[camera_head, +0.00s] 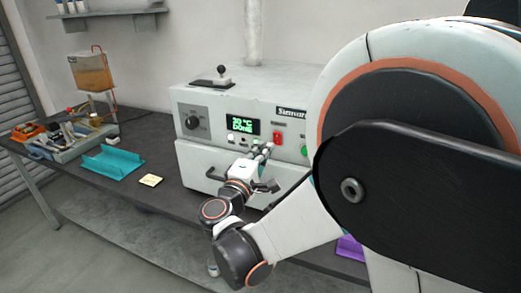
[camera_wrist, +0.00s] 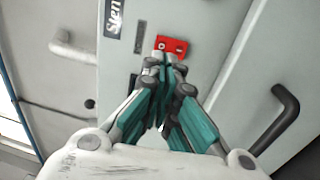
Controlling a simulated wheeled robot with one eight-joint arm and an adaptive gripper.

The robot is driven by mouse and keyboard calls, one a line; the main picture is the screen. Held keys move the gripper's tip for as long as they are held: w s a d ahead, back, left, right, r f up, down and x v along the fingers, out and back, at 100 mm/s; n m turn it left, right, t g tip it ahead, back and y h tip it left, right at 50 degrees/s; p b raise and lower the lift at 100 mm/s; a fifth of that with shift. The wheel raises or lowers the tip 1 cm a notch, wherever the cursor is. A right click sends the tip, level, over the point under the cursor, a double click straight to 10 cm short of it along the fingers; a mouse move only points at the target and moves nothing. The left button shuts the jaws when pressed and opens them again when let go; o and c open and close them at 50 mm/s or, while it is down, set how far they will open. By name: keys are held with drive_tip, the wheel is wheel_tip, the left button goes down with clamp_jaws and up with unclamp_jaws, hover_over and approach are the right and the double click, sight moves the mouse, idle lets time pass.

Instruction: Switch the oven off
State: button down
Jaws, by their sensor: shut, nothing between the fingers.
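The oven (camera_head: 230,105) is a pale box on the dark bench. My gripper (camera_head: 265,148) is in front of the panel, just left of and below the red switch. In the wrist view the red switch (camera_wrist: 171,44) lies straight beyond the fingertips of my gripper (camera_wrist: 165,62), which are shut and empty. The fingertips overlap the switch's lower edge; I cannot tell whether they touch it.
A green button (camera_head: 304,150) is right of the switch. The oven door's dark handle (camera_wrist: 283,115) shows in the wrist view. A teal tray (camera_head: 112,162), a yellow note (camera_head: 151,180) and a tool tray (camera_head: 75,140) lie on the bench to the left.

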sight(274, 133)
drive_tip(key=b+x, duration=0.1)
drive_tip(key=x, duration=0.3)
drive_tip(key=shift+w+d, duration=0.1)
drive_tip(key=shift+w, duration=0.1)
drive_tip(key=shift+r, duration=0.1)
drive_tip(key=shift+w+d+r, duration=0.15)
drive_tip(key=shift+w+r, duration=0.1)
drive_tip(key=shift+w, duration=0.1)
drive_tip(key=shift+f, duration=0.1)
drive_tip(key=shift+s, duration=0.1)
